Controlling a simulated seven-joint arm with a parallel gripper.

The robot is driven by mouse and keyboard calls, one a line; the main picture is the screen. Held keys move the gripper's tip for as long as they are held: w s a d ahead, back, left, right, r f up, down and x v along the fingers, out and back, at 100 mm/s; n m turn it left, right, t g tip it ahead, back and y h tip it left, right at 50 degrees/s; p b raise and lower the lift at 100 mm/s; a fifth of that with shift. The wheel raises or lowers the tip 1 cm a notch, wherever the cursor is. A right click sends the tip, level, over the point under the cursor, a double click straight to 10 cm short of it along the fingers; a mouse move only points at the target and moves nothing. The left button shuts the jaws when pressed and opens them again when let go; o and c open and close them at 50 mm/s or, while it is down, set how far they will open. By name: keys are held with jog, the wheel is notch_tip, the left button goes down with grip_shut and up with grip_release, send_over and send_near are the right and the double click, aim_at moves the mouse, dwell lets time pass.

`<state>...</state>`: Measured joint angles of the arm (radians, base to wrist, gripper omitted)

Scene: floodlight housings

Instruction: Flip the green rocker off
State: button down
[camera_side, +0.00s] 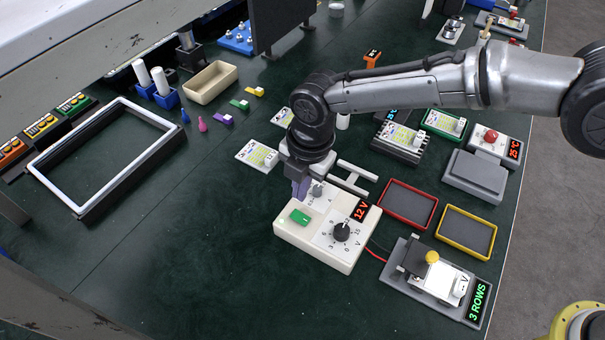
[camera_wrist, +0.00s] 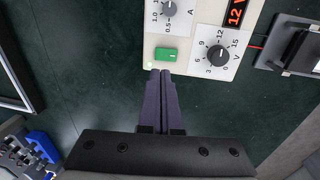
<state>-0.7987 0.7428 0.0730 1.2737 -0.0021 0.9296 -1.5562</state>
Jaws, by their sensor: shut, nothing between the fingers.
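The green rocker (camera_side: 300,216) sits on the top face of a cream power supply box (camera_side: 290,237), left of its black voltage knob (camera_side: 341,232). The wrist view shows the rocker (camera_wrist: 166,54) too, just ahead of my fingertips. My gripper (camera_side: 301,190) is shut and empty, pointing down beside the box at its far left part. In the wrist view the fingers of my gripper (camera_wrist: 160,72) are together, close to the rocker's near edge; I cannot tell whether they touch. The display (camera_side: 361,211) reads 12 V. Which side of the rocker is pressed is too small to tell.
A red tray (camera_side: 407,224) and a yellow-rimmed tray (camera_side: 466,250) lie to the right. A fixture with a yellow knob (camera_side: 432,257) stands at front right, near red and black leads (camera_side: 376,250). The green table (camera_side: 180,260) is clear at front left.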

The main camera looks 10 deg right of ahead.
aim_at(303, 220)
jog(key=f, duration=0.7)
jog(key=shift+w+a+f, duration=0.1)
jog(key=shift+w+a, duration=0.2)
jog(key=shift+w+a+f, duration=0.1)
jog(key=shift+f, duration=0.35)
jog(key=shift+s+d, duration=0.7)
jog(key=shift+s, duration=0.05)
